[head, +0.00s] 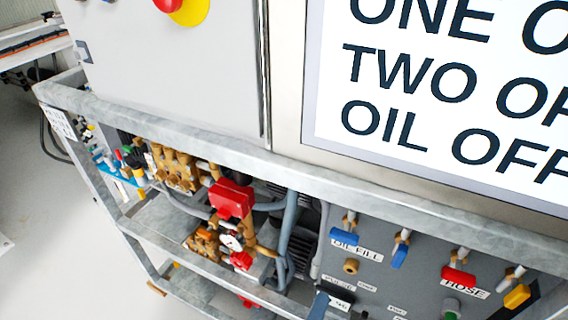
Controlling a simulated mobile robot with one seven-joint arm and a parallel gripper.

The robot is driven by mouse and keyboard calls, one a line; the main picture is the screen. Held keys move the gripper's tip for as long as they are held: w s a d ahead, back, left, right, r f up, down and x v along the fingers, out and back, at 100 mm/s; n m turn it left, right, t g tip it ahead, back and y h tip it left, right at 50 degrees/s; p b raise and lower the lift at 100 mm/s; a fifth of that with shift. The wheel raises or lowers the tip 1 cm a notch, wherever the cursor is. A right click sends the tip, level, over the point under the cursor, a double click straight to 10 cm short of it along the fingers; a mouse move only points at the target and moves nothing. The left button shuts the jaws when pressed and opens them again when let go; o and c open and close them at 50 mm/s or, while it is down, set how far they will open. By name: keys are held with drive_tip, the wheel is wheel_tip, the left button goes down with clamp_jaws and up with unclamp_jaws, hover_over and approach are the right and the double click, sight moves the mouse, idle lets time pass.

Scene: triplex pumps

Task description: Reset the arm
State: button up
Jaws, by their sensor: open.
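Neither my arm nor my gripper shows in the head view. The view looks down on a grey metal pump frame (330,168), which runs from upper left to lower right. On its panel (400,272) sit valves with a blue handle (344,236), a second blue handle (400,255), a red handle (458,277) and a yellow handle (517,296). Labels there read "OIL FILL" and "HOSE".
A large sign (440,100) and a pale cabinet (170,75) with a red and yellow knob (188,10) stand above the frame. Brass pumps (175,168), a red box (232,199) and grey hoses fill the frame's left bay. Bare floor (50,240) lies at left.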

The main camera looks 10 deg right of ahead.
drive_tip(key=shift+w, duration=0.1)
drive_tip(key=w+a+r+m+t+y, duration=0.1)
drive_tip(key=w+r+m+t+y, duration=0.15)
drive_tip(key=w+r+m, duration=0.6)
drive_tip(key=w+a+r+m+t+y, duration=0.1)
drive_tip(key=w+a+r+t, duration=0.15)
drive_tip(key=r, duration=1.15)
drive_tip(key=s+a+r+t+y+p, duration=0.1)
drive_tip(key=r+p, duration=0.4)
drive_tip(key=r, duration=0.8)
drive_tip(key=s+a+r+m+t+y+p, duration=0.1)
drive_tip(key=r+p, duration=0.5)
drive_tip(key=r, duration=0.7)
drive_tip(key=s+a+r+t+y+p, duration=0.1)
drive_tip(key=s+r+t+y+p, duration=0.2)
drive_tip(key=r, duration=1)
drive_tip(key=t+y+p, duration=0.1)
drive_tip(key=t+p, duration=0.1)
drive_tip(key=p, duration=0.1)
drive_tip(key=shift+a, duration=0.25)
